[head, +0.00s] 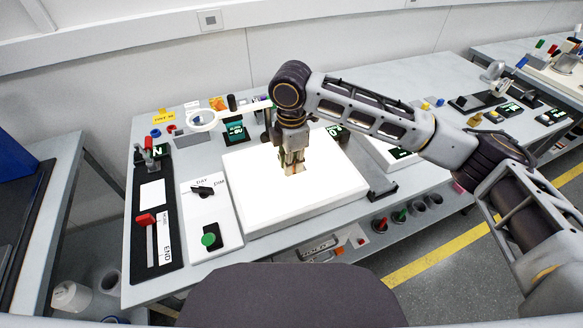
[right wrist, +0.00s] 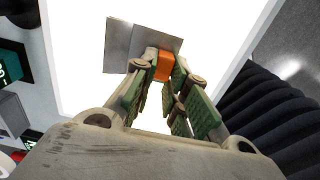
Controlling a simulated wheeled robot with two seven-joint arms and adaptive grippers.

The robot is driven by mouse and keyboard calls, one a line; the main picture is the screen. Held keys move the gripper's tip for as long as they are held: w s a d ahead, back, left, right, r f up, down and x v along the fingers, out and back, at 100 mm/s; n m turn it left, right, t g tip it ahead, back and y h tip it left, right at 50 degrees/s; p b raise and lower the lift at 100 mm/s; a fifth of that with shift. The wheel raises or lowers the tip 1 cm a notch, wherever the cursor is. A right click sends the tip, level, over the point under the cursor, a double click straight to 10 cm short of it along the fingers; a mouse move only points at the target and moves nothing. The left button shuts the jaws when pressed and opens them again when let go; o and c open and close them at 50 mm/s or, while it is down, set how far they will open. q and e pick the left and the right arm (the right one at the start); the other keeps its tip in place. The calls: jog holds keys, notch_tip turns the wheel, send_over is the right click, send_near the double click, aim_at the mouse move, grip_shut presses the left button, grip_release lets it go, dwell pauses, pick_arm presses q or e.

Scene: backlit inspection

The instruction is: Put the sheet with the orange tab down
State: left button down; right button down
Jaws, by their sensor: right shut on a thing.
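My right gripper (head: 291,172) points down over the glowing white light panel (head: 335,188), near its middle. In the right wrist view the gripper (right wrist: 166,70) is shut on the orange tab (right wrist: 163,65) at the edge of a sheet. The sheet's grey surface (right wrist: 120,42) shows beyond the fingertips, against the bright panel. I cannot tell whether the sheet touches the panel or hangs just above it. In the head view the sheet is hard to make out. My left gripper is not in view.
Left of the panel is a white control box (head: 227,222) with a black knob and green button. Beside it stands a black board (head: 171,246) with red levers. A ring magnifier (head: 201,118) stands behind. The panel's bare surface around the gripper is clear.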

notch_tip(320, 180, down, 2)
jog(key=shift+f, duration=0.2)
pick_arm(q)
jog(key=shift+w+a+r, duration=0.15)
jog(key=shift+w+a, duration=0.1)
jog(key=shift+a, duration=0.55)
pick_arm(e)
jog(key=shift+f, duration=0.15)
